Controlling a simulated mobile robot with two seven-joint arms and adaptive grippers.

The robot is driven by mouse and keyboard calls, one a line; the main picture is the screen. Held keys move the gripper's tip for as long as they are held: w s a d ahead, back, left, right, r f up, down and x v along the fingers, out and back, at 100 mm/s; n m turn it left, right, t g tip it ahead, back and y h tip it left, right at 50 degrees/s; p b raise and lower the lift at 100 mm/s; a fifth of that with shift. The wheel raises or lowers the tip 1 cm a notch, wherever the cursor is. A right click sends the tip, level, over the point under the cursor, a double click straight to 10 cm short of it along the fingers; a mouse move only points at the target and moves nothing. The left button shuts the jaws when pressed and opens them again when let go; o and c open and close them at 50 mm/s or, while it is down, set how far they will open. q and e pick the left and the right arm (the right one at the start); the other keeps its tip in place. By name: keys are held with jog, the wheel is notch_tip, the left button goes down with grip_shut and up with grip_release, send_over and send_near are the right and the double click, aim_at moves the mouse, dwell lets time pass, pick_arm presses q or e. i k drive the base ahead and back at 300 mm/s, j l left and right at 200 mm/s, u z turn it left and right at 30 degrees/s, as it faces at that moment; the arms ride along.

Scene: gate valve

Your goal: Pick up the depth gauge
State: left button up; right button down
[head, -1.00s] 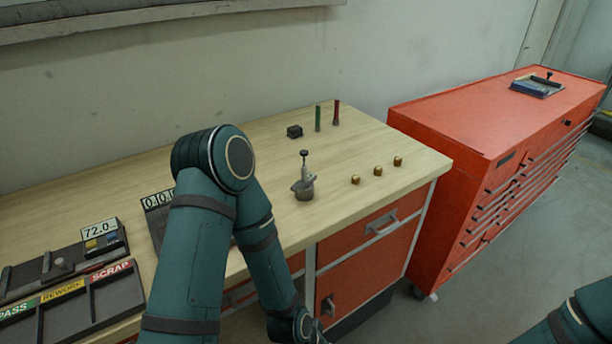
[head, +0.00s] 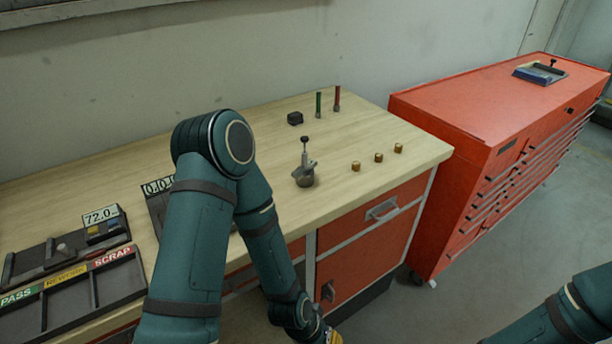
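I cannot tell for certain which thing is the depth gauge. A small dark item with an upright knobbed stem (head: 551,64) sits on a blue-grey tray (head: 530,76) on the red tool cabinet, and may be it. A small grey gate valve (head: 305,170) with an upright stem and dark knob stands on the wooden bench. My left arm crosses in front of the bench, its wrist at the bottom edge. My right arm shows only partly at the bottom right corner. The fingers of both grippers are outside the view.
The wooden bench (head: 240,130) holds several brass pieces, a black block (head: 295,118), a green and a red marker-like stick, a digital display (head: 158,188), a 72.0 display (head: 100,216) and a sorting tray (head: 80,290). The red cabinet (head: 450,110) stands right, with clear floor before it.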

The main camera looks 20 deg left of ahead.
aim_at(307, 166)
jog(key=i+l, duration=0.55)
jog(key=i+l+u, duration=0.25)
jog(key=u, duration=0.15)
jog(key=i+l+u, duration=0.25)
jog(key=u, duration=0.15)
jog(key=l, duration=0.1)
